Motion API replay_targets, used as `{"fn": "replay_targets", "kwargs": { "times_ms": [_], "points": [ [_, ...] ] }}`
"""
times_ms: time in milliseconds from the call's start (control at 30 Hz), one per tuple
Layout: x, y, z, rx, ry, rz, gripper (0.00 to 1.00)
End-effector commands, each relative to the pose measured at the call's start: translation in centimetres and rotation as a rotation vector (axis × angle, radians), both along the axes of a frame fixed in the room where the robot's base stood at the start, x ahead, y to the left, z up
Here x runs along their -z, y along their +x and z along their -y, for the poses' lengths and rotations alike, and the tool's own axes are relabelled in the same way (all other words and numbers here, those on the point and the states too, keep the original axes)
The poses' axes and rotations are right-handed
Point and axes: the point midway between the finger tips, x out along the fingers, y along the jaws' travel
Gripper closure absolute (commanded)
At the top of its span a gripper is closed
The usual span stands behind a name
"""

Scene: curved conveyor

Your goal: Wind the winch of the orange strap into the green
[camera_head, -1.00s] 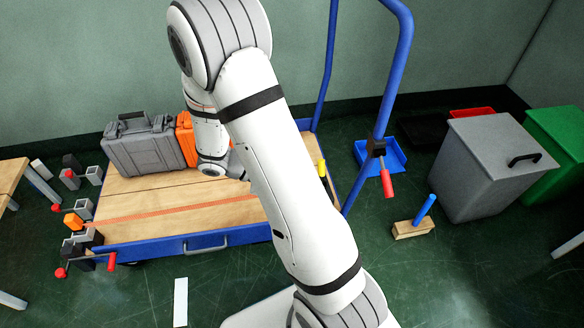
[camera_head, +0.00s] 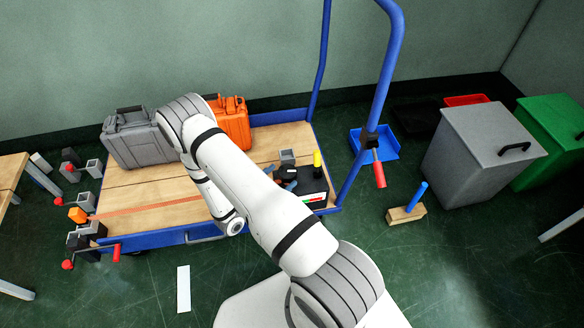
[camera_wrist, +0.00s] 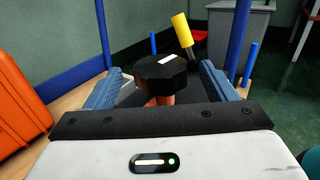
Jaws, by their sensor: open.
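The winch (camera_head: 316,187) is a black box on the right end of the cart deck, with a yellow-tipped lever and a small red, white and green strip (camera_head: 314,199) on its front. Any pointer on the strip is too small to read. The orange strap (camera_head: 150,208) lies across the deck from the left and passes behind my arm. In the wrist view a black many-sided knob (camera_wrist: 168,70) with a white mark stands between the blue fingers of my gripper (camera_wrist: 162,80). The fingers are apart, one each side; contact is unclear. My gripper also shows at the winch (camera_head: 287,175).
A grey case (camera_head: 138,140) and an orange case (camera_head: 233,123) stand on the cart deck. The blue cart handle (camera_head: 385,80) rises at the right, with a red-gripped lever (camera_head: 378,172) on it. Grey and green bins stand farther right.

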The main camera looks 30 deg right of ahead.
Motion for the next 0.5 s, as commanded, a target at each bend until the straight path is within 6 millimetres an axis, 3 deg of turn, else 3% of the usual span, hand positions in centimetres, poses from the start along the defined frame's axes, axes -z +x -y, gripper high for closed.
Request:
{"fn": "replay_targets", "kwargs": {
  "times_ms": [200,500],
  "points": [
    [0.2,1.0,3.4,0.006,0.001,0.0,0.22],
    [0.0,1.8,5.5,0.002,0.001,0.001,0.22]
  ]
}}
